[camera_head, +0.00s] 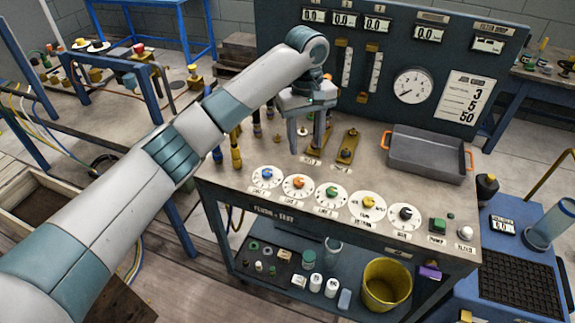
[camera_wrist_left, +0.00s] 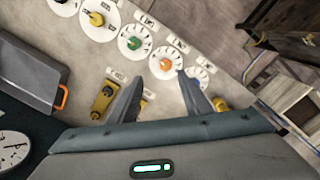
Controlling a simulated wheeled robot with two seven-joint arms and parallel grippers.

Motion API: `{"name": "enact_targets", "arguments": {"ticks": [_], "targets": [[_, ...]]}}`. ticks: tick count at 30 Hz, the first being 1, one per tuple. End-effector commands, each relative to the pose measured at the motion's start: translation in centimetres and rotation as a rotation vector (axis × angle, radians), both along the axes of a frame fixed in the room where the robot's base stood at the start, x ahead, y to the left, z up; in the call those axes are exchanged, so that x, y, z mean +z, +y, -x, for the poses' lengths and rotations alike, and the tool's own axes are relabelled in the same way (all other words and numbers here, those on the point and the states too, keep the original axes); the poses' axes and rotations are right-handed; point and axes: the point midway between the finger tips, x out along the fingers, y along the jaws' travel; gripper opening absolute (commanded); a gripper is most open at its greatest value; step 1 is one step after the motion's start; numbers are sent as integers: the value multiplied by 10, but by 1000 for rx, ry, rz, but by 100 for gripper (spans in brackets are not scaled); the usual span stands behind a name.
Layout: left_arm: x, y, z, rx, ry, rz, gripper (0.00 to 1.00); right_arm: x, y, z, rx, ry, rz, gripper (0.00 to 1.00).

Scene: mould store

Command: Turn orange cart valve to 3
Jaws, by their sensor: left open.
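The orange valve knob (camera_head: 298,183) sits on a white numbered dial on the cart's top, second from the left in a row of dials. It also shows in the left wrist view (camera_wrist_left: 166,65), just beyond the fingertips. My left gripper (camera_head: 309,148) is open and empty above the cart top, behind the orange dial and apart from it. In the left wrist view its two fingers (camera_wrist_left: 160,80) point toward the orange dial. The dial's numbers are too small to read. My right gripper is not seen.
Blue (camera_head: 267,174), green (camera_head: 331,191), yellow (camera_head: 367,202) and black (camera_head: 405,213) knobs share the row. A brass fitting (camera_head: 348,146) stands close to the gripper's right. A grey tray (camera_head: 428,155) lies farther right. A gauge panel (camera_head: 390,60) rises behind.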

Motion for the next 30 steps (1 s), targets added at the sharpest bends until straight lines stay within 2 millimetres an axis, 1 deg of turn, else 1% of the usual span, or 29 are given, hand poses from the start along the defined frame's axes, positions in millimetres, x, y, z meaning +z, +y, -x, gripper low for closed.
{"name": "enact_targets", "arguments": {"ticks": [1,5,17,23,26,30], "targets": [[12,2,-3,15,-2,-14,44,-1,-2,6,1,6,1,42],[25,5,-5,42,1,-33,44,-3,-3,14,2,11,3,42],[25,6,-5,46,2,-35,44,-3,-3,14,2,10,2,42],[17,6,-5,46,4,-37,44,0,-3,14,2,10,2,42],[7,6,-5,47,4,-37,44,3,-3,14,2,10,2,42],[-11,6,-4,46,5,-37,44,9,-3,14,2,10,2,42]]}}
